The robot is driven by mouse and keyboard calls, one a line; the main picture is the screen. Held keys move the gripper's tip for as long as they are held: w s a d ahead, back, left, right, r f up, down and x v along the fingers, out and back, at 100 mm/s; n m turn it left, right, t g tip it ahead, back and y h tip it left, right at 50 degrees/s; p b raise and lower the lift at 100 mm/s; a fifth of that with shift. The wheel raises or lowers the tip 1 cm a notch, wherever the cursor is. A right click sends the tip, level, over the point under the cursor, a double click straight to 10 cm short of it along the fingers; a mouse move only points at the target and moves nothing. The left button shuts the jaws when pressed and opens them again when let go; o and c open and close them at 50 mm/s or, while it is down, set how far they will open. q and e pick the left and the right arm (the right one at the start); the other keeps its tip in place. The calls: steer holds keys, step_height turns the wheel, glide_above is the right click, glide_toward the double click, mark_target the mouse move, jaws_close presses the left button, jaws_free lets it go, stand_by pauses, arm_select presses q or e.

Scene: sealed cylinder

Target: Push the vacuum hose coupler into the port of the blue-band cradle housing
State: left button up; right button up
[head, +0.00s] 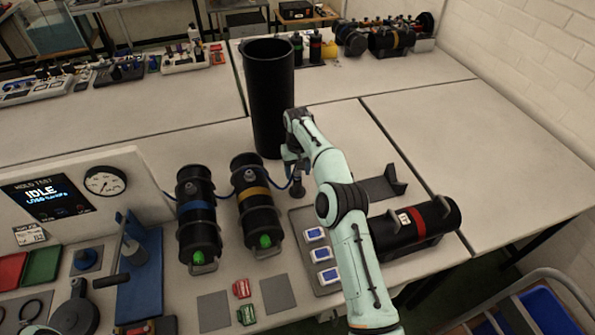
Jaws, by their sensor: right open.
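The blue-band cradle housing (199,232) is a black cylinder with a blue band, lying in a cradle left of centre, a green piece at its near end. Its port is too small to make out. A thin blue hose (283,188) runs behind the housings to a small dark upright piece, apparently the coupler (298,188). My right gripper (291,168) is open just above and beside this piece; contact cannot be told. My left gripper is not in view.
A red-band cylinder (432,222) lies beyond my right arm. A tall black bin (268,95) stands behind the gripper. A gauge panel (75,190) stands left.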

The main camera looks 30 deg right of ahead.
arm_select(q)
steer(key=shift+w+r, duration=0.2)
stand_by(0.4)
arm_select(e)
jaws_close()
steer(key=shift+r, duration=0.15)
steer(key=shift+r+p, duration=0.7)
steer(key=shift+r, duration=2.15)
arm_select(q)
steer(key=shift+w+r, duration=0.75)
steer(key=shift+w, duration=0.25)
arm_select(e)
steer(key=shift+a, duration=0.1)
